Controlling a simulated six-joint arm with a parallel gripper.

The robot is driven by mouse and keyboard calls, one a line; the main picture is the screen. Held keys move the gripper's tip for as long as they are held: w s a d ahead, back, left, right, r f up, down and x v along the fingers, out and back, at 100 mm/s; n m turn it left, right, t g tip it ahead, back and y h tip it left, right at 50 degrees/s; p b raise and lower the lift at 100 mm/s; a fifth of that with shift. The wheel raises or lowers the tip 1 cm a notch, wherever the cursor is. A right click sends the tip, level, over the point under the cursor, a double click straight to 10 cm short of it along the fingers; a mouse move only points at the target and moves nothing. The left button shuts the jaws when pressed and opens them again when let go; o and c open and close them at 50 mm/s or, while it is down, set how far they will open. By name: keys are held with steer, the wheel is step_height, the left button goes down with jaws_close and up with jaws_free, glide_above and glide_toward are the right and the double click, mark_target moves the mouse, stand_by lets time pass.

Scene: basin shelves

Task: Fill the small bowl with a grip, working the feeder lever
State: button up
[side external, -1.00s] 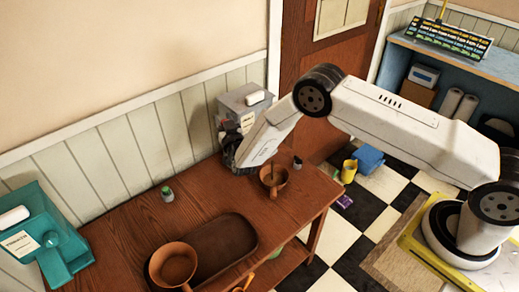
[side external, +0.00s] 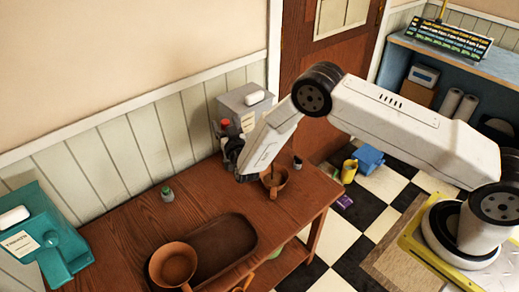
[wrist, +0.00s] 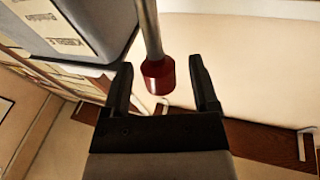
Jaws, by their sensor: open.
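The grey feeder (side external: 240,104) stands at the back right of the wooden table against the wall. Its lever has a red knob (side external: 224,124), which also shows in the wrist view (wrist: 158,76) at the end of a grey rod. My gripper (side external: 230,152) is open, and in the wrist view its two fingers (wrist: 160,92) stand either side of the knob, with gaps visible. A small brown bowl with a grip (side external: 274,177) sits on the table just right of my gripper. Its contents cannot be made out.
A larger brown pan (side external: 173,264) rests by a dark tray (side external: 238,258) at the front. A green-topped small jar (side external: 167,193) and a small dark container (side external: 298,163) stand on the table. A teal dispenser (side external: 50,245) is at far left.

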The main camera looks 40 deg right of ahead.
steer(key=shift+v, duration=2.8)
steer(key=shift+r, duration=0.1)
steer(key=shift+r+g+y, duration=0.3)
steer(key=shift+r+g, duration=0.15)
steer(key=shift+g, duration=0.45)
steer(key=shift+x, duration=3.9)
jaws_close()
